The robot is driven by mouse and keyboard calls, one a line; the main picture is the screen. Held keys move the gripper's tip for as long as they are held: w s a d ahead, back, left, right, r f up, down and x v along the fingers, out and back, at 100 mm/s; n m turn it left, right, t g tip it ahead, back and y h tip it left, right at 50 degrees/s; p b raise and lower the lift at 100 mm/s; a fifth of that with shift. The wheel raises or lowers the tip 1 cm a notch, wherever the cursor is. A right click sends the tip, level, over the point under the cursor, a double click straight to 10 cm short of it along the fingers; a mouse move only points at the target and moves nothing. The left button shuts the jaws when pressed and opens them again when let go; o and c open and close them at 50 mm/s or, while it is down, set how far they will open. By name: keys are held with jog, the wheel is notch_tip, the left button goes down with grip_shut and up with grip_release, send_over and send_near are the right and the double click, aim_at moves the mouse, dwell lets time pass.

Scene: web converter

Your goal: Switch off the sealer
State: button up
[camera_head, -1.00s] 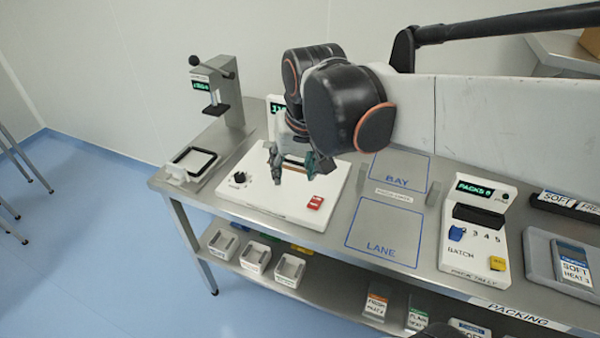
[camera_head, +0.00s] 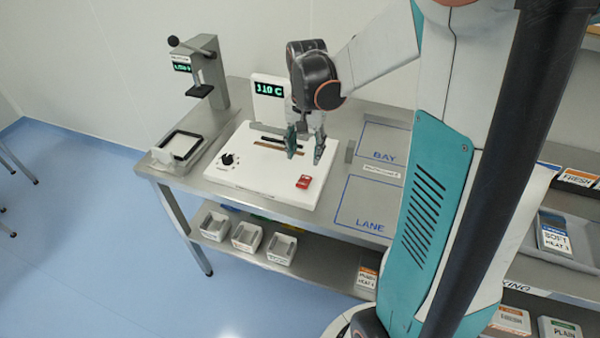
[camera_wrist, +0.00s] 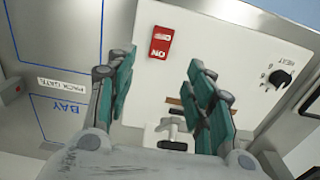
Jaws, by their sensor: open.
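The sealer (camera_head: 240,172) is a white flat unit on the steel table, with a lit display (camera_head: 268,90) reading 110 C at its back. Its red rocker switch (camera_head: 304,182) is near the front right corner, and a black knob (camera_head: 227,159) is at the left. In the wrist view the red switch (camera_wrist: 161,42) shows ON and a second marking, beyond and between my fingertips. My gripper (camera_head: 305,155) is open and empty above the right part of the sealer, apart from the switch. The wrist view also shows my open fingers (camera_wrist: 160,72).
A lever press (camera_head: 203,75) and a black-framed tray (camera_head: 180,146) stand to the left. The marked LANE area (camera_head: 362,205) and BAY area (camera_head: 380,138) on the right look empty. Small white bins (camera_head: 246,237) sit on the lower shelf.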

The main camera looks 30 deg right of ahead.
aim_at(304, 180)
notch_tip(304, 180, down, 10)
jog(key=b, duration=0.2)
jog(key=shift+f+b, duration=0.2)
jog(key=shift+b, duration=0.2)
jog(key=shift+c, duration=0.5)
jog(key=c, duration=1)
